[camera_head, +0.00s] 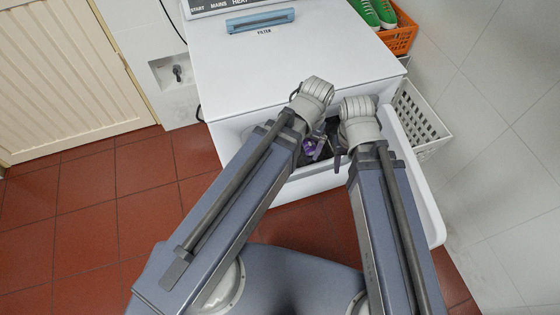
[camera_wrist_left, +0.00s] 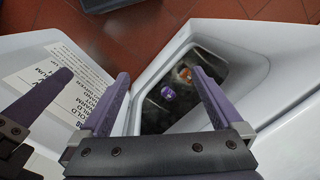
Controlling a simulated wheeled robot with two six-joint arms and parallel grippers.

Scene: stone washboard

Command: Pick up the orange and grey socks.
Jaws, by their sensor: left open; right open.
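A small orange and whitish bundle (camera_wrist_left: 185,73), likely the orange and grey socks, lies in the dark opening of the white machine (camera_head: 290,75) in the left wrist view. A small purple thing (camera_wrist_left: 167,92) is close to it; I cannot tell what it is. My left gripper (camera_wrist_left: 160,74) is open, its purple fingers spread before the opening, nothing between them. My right gripper (camera_head: 327,150) is open at the machine's front in the head view, partly hidden by its wrist. One purple finger, apparently the right gripper's, shows at the left of the left wrist view.
A white open door (camera_head: 418,180) stands right of my right arm. A white basket (camera_head: 420,118) stands beside the machine, with an orange crate (camera_head: 403,36) holding green shoes behind it. A blue filter piece (camera_head: 260,21) lies on top. Red tiled floor (camera_head: 85,215) is clear at left.

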